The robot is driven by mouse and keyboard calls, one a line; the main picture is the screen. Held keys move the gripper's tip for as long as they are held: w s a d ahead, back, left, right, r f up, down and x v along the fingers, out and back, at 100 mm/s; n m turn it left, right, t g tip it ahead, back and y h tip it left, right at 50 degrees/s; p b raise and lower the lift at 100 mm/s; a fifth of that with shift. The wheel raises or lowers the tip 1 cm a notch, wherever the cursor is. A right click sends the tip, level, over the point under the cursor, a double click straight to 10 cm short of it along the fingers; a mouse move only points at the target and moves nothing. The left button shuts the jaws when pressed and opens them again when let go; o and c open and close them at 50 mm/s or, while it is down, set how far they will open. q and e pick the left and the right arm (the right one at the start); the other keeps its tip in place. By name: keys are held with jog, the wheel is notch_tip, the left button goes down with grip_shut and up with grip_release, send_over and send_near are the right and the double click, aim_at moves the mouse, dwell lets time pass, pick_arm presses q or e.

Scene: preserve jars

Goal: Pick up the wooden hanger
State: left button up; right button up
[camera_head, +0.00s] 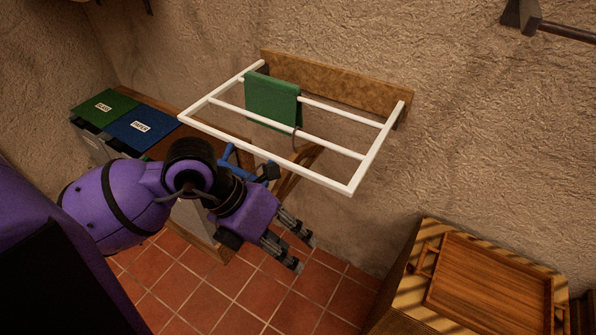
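The wooden hanger (297,172) hangs under the white drying rack (328,182). Its grey hook loops over one of the rack's middle bars, and the rack's front bar partly hides it. My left gripper (305,254) is below and in front of the hanger, apart from it. Its two fingers are spread and nothing is between them. My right gripper is out of view.
A green cloth (272,101) hangs over the rack near the wall. A blue object (262,172), partly hidden by my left arm, is beside the hanger. Green and blue-lidded bins (140,128) stand left. A wooden tray (490,292) lies at lower right.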

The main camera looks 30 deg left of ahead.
aim_at(282, 187)
pick_arm(q)
jog(key=w+a+r+t+y, duration=0.2)
jog(key=w+a+y, duration=0.35)
jog(key=a, duration=0.45)
jog(key=x, duration=0.6)
jog(key=shift+w+a+f+b, duration=0.2)
jog(key=shift+w+a+b, duration=0.05)
jog(key=shift+a+b, duration=0.15)
